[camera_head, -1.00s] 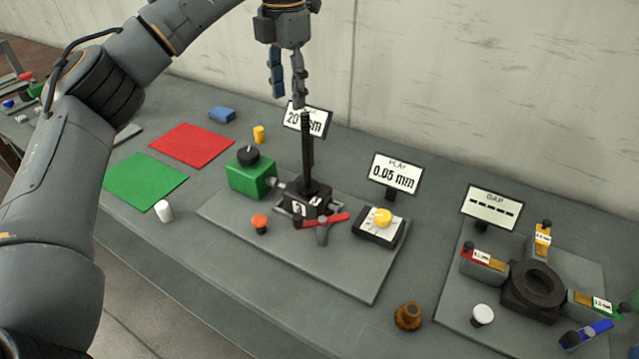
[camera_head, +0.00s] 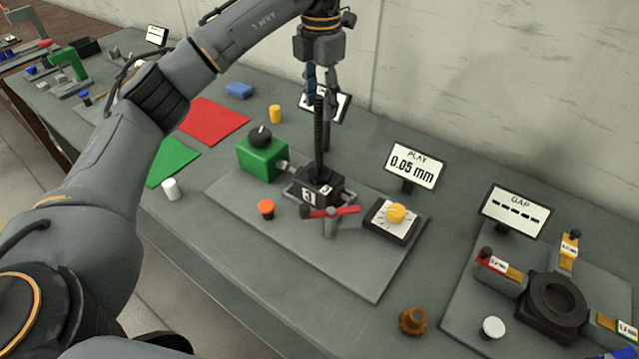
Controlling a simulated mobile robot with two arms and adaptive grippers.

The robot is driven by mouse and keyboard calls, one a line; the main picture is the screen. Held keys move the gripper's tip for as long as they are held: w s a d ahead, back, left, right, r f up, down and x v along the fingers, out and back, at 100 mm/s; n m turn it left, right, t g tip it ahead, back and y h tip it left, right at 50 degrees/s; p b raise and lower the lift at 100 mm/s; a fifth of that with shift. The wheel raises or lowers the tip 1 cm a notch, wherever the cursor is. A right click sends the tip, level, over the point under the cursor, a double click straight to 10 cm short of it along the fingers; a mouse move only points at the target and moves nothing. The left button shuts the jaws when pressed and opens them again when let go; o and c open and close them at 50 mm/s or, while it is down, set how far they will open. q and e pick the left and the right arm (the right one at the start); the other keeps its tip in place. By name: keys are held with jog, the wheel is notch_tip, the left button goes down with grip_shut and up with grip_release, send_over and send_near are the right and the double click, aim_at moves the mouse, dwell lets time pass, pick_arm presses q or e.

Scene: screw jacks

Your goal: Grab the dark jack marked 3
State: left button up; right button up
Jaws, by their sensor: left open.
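The dark jack marked 3 (camera_head: 318,186) stands upright on the grey plate, with a black block body and a tall threaded screw (camera_head: 319,140). White labels show on the block, one with a 3. My left gripper (camera_head: 320,100) points down at the top of the screw, its fingers open and overlapping the screw's upper end in the picture. I cannot tell whether the fingers touch it. My right gripper is not in view.
A green block with a black knob (camera_head: 262,157) stands left of the jack. Displays (camera_head: 414,165) stand behind. A gap fixture (camera_head: 551,300) is at right.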

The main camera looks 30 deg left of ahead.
aim_at(319, 120)
pick_arm(q)
jog(key=shift+s+f+p, duration=0.3)
jog(key=shift+f+p, duration=0.2)
jog(key=shift+f, duration=0.15)
notch_tip(319, 120, down, 4)
jog(key=shift+r+p, duration=0.1)
jog(key=shift+p, duration=0.45)
jog(key=shift+s, duration=0.1)
grip_shut()
jog(key=shift+w+r, duration=0.2)
jog(key=shift+w, duration=0.05)
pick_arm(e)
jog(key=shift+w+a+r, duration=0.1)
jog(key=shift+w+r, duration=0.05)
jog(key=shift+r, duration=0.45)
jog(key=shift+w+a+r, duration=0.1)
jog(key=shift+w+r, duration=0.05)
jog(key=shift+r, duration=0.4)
